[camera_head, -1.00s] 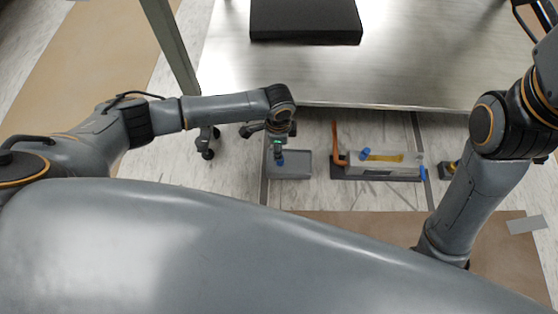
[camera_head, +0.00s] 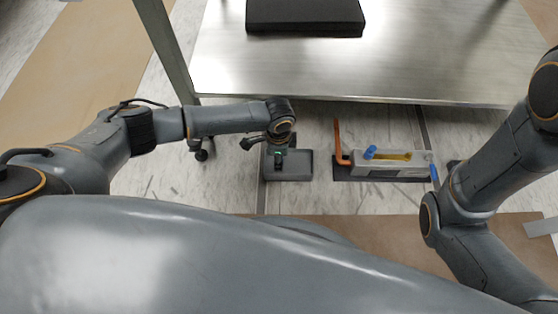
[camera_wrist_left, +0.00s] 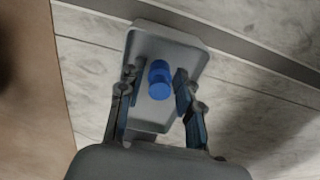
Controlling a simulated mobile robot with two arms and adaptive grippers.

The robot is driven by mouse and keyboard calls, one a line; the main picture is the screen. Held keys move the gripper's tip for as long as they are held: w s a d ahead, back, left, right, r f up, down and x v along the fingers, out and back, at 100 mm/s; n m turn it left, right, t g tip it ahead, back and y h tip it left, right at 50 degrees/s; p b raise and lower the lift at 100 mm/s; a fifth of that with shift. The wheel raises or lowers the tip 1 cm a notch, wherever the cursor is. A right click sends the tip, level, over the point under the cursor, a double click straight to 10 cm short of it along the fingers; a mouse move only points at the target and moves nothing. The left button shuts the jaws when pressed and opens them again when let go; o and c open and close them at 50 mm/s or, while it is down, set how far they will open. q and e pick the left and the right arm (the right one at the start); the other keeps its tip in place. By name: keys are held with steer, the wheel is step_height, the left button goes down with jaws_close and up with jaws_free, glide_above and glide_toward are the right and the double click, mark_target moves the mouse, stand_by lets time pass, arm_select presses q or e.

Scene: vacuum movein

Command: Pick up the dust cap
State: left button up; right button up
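A blue dust cap (camera_wrist_left: 159,80), shaped like a short stepped cylinder, shows in the left wrist view over a shallow grey tray (camera_wrist_left: 190,37). My left gripper (camera_wrist_left: 156,77) is open, with one finger on each side of the cap. Gaps show between both fingers and the cap. In the head view my left gripper (camera_head: 279,160) points down over the grey tray (camera_head: 299,165) and hides the cap. My right arm is at the right of the head view, but its gripper is out of view.
A grey device (camera_head: 390,166) with an orange-brown handle and blue parts sits on a dark tray right of the grey tray. A steel table (camera_head: 420,60) with a black slab (camera_head: 305,15) stands beyond. A table leg (camera_head: 166,45) rises at left.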

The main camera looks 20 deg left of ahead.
arm_select(q)
steer(key=shift+c, duration=0.2)
steer(key=c, duration=0.5)
steer(key=shift+r, duration=0.15)
